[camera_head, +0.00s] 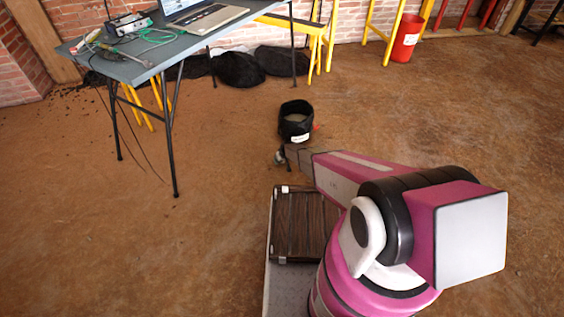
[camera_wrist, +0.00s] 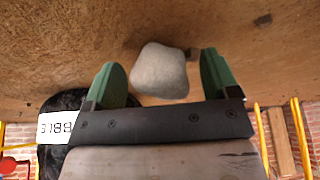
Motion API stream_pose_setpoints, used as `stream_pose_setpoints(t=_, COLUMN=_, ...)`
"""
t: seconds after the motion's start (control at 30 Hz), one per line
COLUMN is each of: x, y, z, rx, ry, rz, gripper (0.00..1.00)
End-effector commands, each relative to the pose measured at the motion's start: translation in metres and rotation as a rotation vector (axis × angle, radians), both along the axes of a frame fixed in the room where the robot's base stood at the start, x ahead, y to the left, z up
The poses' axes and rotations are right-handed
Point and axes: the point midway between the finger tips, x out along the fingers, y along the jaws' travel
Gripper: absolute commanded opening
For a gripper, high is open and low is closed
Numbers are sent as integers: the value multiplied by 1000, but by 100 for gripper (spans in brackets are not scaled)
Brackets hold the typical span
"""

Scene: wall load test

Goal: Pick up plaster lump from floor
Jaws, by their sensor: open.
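The plaster lump (camera_wrist: 160,72) is a rounded pale grey stone-like piece, seen in the wrist view against the brown floor. My gripper (camera_wrist: 162,78) is open, with one green finger on each side of the lump in the picture. Gaps show between the lump and both fingers; I cannot tell how far the lump is in depth. In the head view my gripper (camera_head: 280,157) is small and partly hidden by my arm, low beside a black bucket. I cannot make out the lump clearly there.
The black bucket (camera_head: 295,122) with a white label stands close to my gripper; it also shows in the wrist view (camera_wrist: 62,103). A small brown piece (camera_wrist: 194,54) lies beside the lump. A table (camera_head: 150,60) with a laptop stands left. Open floor (camera_head: 430,110) lies right.

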Motion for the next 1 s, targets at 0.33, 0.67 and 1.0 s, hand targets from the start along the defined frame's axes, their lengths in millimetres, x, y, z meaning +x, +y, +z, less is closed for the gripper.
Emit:
stream_pose_setpoints(t=0.33, x=0, y=0, z=1, rx=0, ry=0, rz=0, gripper=25)
stream_pose_setpoints(t=0.67, x=-1, y=0, z=3, rx=0, ry=0, rz=0, gripper=25)
stream_pose_setpoints(t=1.0, x=-2, y=0, z=40, rx=0, ry=-2, rz=1, gripper=25)
